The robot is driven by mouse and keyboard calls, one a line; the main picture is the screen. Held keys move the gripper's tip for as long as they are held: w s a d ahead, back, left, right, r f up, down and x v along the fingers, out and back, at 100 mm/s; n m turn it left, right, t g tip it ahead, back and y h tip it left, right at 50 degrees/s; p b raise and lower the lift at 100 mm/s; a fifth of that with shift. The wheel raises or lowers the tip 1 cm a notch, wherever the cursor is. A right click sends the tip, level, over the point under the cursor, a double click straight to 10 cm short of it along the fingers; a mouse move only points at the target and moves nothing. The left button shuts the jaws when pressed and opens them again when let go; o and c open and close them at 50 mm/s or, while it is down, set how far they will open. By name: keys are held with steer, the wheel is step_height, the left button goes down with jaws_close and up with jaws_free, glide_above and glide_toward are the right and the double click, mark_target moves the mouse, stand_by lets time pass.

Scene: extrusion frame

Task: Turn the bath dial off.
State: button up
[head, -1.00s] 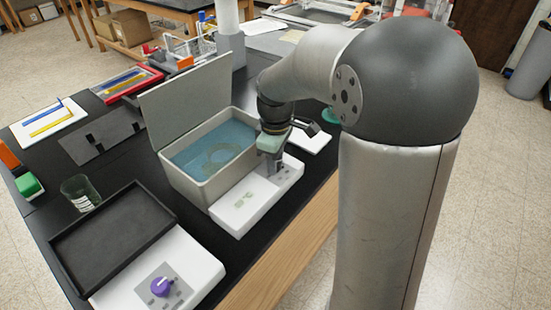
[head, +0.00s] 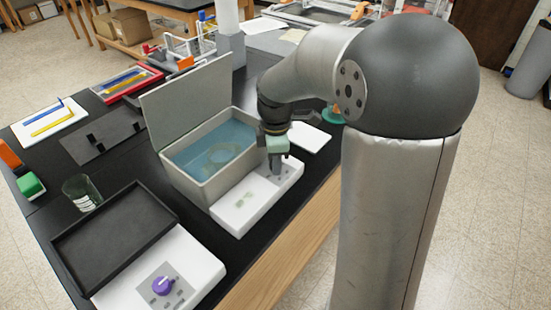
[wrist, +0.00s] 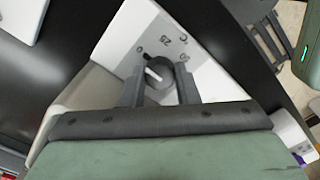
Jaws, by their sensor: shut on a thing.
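The bath (head: 190,178) is a grey tub of blue water with its lid (head: 185,95) standing open behind it. Its white front panel (head: 242,205) carries the bath dial, hidden behind my gripper in the head view. In the wrist view the bath dial (wrist: 160,74) is a dark round knob with a white pointer line slanting toward the upper left. Numbers on the panel around it include 0 and 25. My gripper (wrist: 161,82) is shut on the dial, one finger on each side. In the head view my gripper (head: 276,168) reaches down onto the panel's right end.
A white unit with a purple knob (head: 163,285) and a black tray (head: 110,240) stand at the front left. A glass beaker (head: 82,192) stands behind the tray. A white pad (head: 310,137) lies right of the bath. Black bench top shows between these things.

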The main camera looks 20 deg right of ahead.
steer(key=shift+r, duration=0.15)
steer(key=o, duration=1)
step_height(320, 180, up, 17)
steer(key=shift+r, duration=0.15)
